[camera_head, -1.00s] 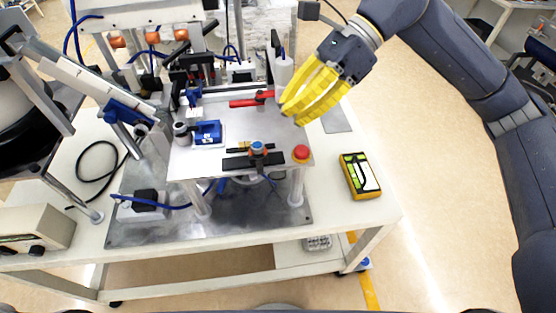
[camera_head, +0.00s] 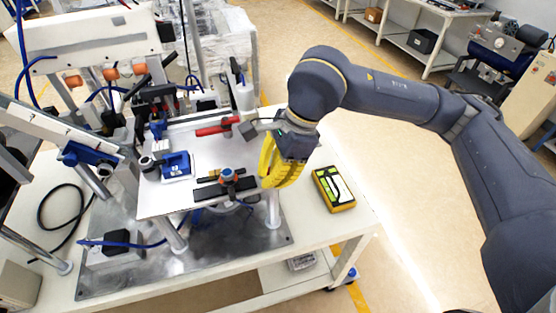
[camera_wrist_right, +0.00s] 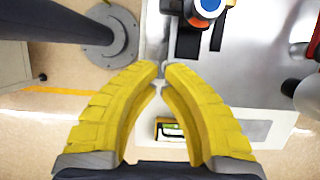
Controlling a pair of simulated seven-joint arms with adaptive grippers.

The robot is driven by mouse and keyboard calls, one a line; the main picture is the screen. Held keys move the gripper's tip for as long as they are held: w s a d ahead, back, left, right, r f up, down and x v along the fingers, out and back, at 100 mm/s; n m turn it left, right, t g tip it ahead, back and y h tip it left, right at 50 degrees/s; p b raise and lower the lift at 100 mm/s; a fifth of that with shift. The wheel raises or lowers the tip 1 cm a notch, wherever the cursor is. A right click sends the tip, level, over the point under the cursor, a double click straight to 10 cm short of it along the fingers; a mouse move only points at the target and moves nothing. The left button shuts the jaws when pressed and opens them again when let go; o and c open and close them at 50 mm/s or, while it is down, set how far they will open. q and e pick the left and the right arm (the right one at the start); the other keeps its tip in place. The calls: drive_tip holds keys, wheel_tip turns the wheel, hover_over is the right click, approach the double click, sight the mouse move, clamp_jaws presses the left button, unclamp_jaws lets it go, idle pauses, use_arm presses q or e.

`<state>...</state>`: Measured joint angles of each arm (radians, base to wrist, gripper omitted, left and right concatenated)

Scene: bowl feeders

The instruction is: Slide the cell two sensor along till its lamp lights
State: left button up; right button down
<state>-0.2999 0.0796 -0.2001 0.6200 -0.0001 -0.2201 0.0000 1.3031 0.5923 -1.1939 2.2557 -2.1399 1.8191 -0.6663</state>
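A small unit with a blue cap and an orange ring (camera_head: 228,175), which looks like the sensor, sits on a dark rail (camera_head: 210,192) near the front of the raised plate (camera_head: 155,205). Its blue cap also shows at the top of the right wrist view (camera_wrist_right: 208,6). I cannot make out a lamp or a cell label. My right gripper (camera_head: 268,184) points down at the plate's right edge, to the right of the sensor and apart from it. In the right wrist view its yellow fingertips (camera_wrist_right: 161,68) nearly meet with nothing between them. My left gripper is not in view.
A red-handled clamp (camera_head: 215,129) and a blue device (camera_head: 176,166) stand on the plate. A white bottle (camera_head: 243,96) is behind. A yellow meter (camera_head: 334,189) lies on the table to the right. Slanted rails and blue tubes crowd the left.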

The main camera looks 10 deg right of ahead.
sight(230, 186)
drive_tip(key=shift+s+a+f, duration=0.1)
drive_tip(key=shift+a+f, duration=0.15)
drive_tip(key=shift+a, duration=0.5)
drive_tip(key=shift+s+a+f, duration=0.15)
drive_tip(key=shift+a+f, duration=0.15)
drive_tip(key=shift+a, duration=0.5)
drive_tip(key=shift+s+a+f, duration=0.1)
drive_tip(key=shift+a+f, duration=0.15)
drive_tip(key=shift+a, duration=0.5)
drive_tip(key=shift+a, duration=0.15)
drive_tip(key=shift+s+a, duration=0.15)
drive_tip(key=shift+a, duration=1.05)
